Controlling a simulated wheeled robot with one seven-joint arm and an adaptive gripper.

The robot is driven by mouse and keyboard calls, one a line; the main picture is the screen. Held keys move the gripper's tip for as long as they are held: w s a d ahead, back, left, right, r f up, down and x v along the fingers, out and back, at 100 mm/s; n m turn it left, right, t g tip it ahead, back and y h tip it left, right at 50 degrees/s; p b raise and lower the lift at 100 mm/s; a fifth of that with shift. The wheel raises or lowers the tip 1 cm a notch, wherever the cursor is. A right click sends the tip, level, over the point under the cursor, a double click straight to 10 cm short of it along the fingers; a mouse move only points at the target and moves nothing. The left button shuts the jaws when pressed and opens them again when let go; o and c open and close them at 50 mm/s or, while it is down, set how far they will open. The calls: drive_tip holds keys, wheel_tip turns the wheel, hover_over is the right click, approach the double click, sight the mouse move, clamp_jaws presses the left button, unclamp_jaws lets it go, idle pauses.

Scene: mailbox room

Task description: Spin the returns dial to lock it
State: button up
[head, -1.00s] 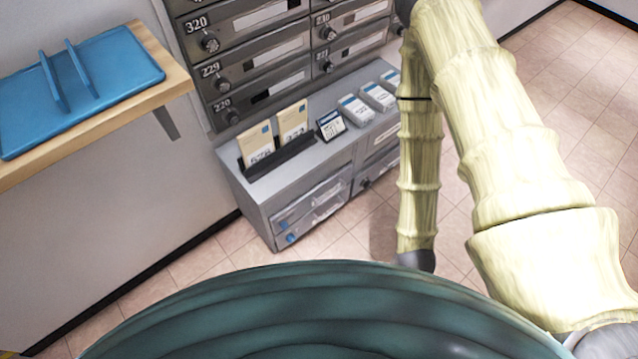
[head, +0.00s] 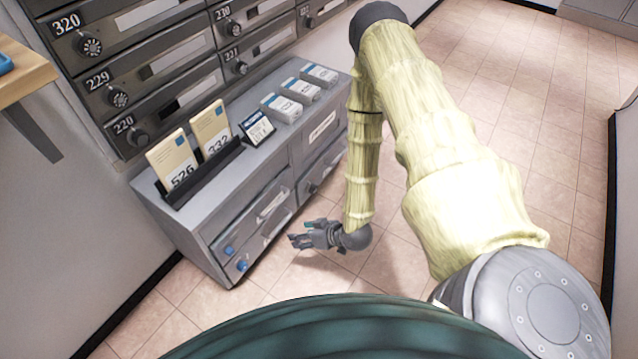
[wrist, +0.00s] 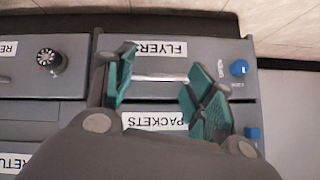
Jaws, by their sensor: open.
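A round black dial (wrist: 47,62) sits on the cabinet (head: 215,200)'s lower right front, beside a cut-off label (wrist: 8,48) starting "RE". A label (wrist: 15,162) starting "RETU" shows on the front above. In the head view the dial (head: 312,188) is small, and its setting cannot be read. My gripper (head: 298,237) is open and empty, low in front of the cabinet's left drawers. In the wrist view, which is upside down, my gripper (wrist: 163,88) has its teal fingers spread before the FLYERS and PACKETS drawers, to one side of the dial.
Blue knobs (wrist: 239,68) stand on the left drawers. A card rack (head: 203,172), a small display (head: 257,128) and several white boxes (head: 300,90) are on the cabinet top. Dark mailboxes (head: 160,70) rise behind. A wooden shelf (head: 30,80) juts in at left. Tiled floor (head: 490,140) at right is clear.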

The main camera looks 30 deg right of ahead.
drive_tip(key=w+d+f+n+t+y+b, duration=0.1)
drive_tip(key=w+d+f+t+b, duration=0.15)
drive_tip(key=d+b, duration=0.2)
drive_tip(key=w+d+f+n+t+b, duration=0.1)
drive_tip(key=w+d+f+t+b, duration=0.1)
drive_tip(key=w+d+f+b, duration=0.3)
drive_tip(key=n+t+y+b, duration=0.2)
drive_tip(key=t+b, duration=0.2)
approach(315, 190)
drive_tip(key=shift+g, duration=0.25)
drive_tip(key=b+x, duration=0.4)
drive_tip(key=x, duration=0.3)
drive_tip(key=shift+w+d+f, duration=0.1)
drive_tip(key=shift+w+d, duration=0.05)
drive_tip(key=shift+w, duration=0.05)
drive_tip(key=shift+w+a+b, duration=0.25)
drive_tip(key=shift+w+b, duration=0.15)
drive_tip(key=shift+w, duration=0.15)
drive_tip(key=shift+c, duration=0.3)
drive_tip(key=c, duration=1)
